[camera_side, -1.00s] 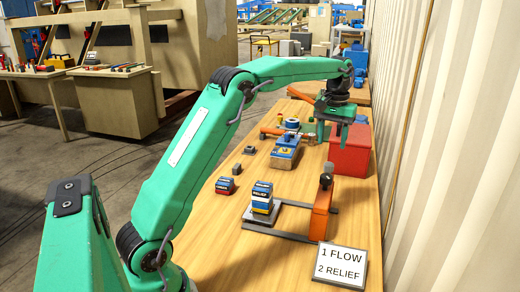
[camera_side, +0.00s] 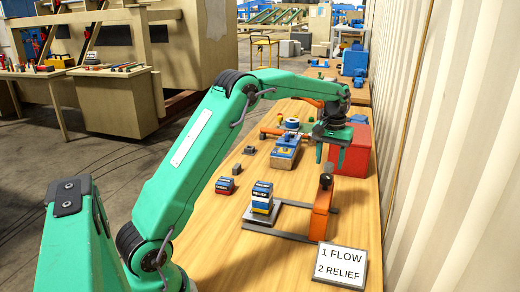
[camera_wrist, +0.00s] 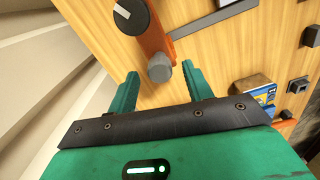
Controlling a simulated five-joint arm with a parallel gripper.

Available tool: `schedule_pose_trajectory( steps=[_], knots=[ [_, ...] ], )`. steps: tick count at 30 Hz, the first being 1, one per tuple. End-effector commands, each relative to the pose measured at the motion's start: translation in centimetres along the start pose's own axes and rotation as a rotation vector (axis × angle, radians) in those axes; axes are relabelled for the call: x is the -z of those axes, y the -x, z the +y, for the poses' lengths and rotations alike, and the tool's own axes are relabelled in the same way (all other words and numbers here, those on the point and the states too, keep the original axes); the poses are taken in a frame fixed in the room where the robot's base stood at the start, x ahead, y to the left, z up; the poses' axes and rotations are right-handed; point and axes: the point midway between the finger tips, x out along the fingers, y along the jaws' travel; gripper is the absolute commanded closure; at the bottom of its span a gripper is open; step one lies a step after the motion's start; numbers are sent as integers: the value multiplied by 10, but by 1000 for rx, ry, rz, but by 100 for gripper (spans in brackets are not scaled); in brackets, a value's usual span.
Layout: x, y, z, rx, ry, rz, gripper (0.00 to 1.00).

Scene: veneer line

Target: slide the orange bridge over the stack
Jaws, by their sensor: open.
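The orange bridge (camera_side: 322,214) stands upright at the right end of a dark rail frame (camera_side: 285,236), with a dark knob (camera_side: 326,181) on top. The stack (camera_side: 262,197) of blue, white and dark blocks sits on a plate at the frame's left end, apart from the bridge. My gripper (camera_side: 330,157) is open and empty, pointing down, above and just beyond the bridge. In the wrist view the orange bridge (camera_wrist: 153,38) lies ahead of my open fingers (camera_wrist: 160,86), with a grey cylinder (camera_wrist: 160,68) in line with the gap between them.
A red bin (camera_side: 354,152) stands close behind my gripper. A blue-topped block (camera_side: 286,154) lies to the left, and a small red and blue block (camera_side: 225,185) lies nearer. A sign (camera_side: 341,265) stands at the front right. The corrugated wall runs along the right.

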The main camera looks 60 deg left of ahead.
Motion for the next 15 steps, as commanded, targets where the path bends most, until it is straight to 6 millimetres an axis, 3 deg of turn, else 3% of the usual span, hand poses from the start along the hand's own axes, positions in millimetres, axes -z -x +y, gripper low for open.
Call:
schedule_pose_trajectory(
  steps=[14, 15],
  knots=[
    [0, -11, 0, 0, 0, 0, 50],
    [0, -11, 0, 0, 0, 0, 57]
  ],
)
